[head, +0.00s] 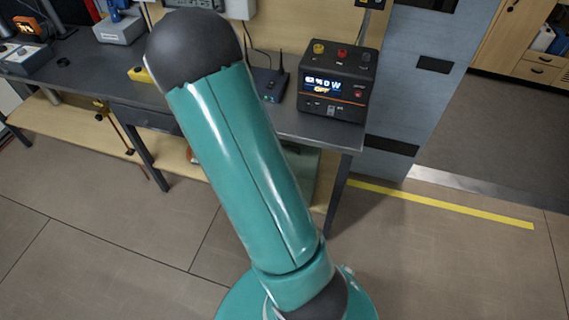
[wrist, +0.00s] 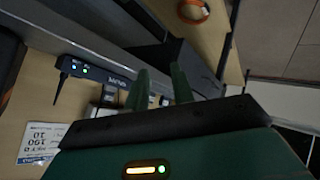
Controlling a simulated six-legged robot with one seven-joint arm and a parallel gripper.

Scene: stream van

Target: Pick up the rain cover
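I cannot make out a rain cover in either view. My own teal arm hides the middle of the workbench (head: 88,68) in the head view. My gripper (wrist: 158,78) shows in the wrist view with its two green fingers apart and nothing visible between them. The fingers point toward several small dark blocks (wrist: 125,97) near a wall panel. My gripper cannot be told apart in the head view.
A black power unit (head: 338,85) with a lit display stands at the bench's right end. A router (head: 268,82) stands beside it and shows in the wrist view (wrist: 90,68). An orange ring (wrist: 192,11) lies on the lower shelf. Floor right of the bench is clear.

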